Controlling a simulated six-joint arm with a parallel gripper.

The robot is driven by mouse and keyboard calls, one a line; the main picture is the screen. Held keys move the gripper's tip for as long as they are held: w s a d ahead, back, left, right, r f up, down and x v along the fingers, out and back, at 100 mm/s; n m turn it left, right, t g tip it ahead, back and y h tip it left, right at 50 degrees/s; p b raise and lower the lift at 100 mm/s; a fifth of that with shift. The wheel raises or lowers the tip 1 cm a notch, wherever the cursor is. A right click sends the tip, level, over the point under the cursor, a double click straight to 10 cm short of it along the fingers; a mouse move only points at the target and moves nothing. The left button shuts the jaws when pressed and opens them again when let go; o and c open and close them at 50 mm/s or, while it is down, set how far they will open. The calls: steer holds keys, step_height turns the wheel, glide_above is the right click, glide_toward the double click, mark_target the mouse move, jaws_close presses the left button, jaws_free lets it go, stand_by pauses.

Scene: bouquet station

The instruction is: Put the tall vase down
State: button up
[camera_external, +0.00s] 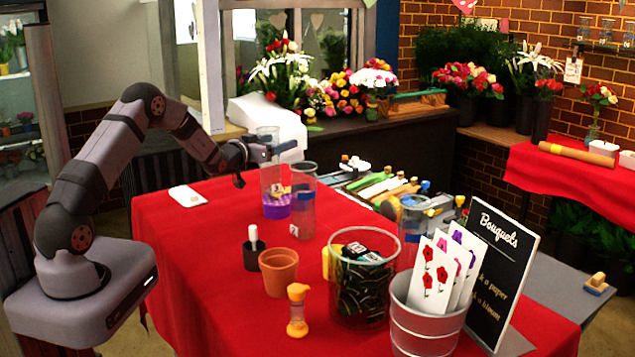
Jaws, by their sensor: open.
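A tall clear vase (271,185) with a purple band at its bottom stands upright near the back left of the red-covered table (190,240). Its base appears to rest on the cloth. My gripper (262,164) is open at the vase's upper part. One finger shows left of the vase and the other lies across its upper side; I cannot tell whether either touches it. A second clear vase (304,205) stands just to the right and nearer the camera, partly overlapping the first in view.
A large glass bin (362,300), a metal bucket (425,325) of flower cards and a Bouquets sign (500,262) crowd the right. The table's left side is mostly clear.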

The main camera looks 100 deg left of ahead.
steer(key=b+v, duration=0.4)
steer(key=v, duration=0.8)
steer(key=shift+f, duration=0.15)
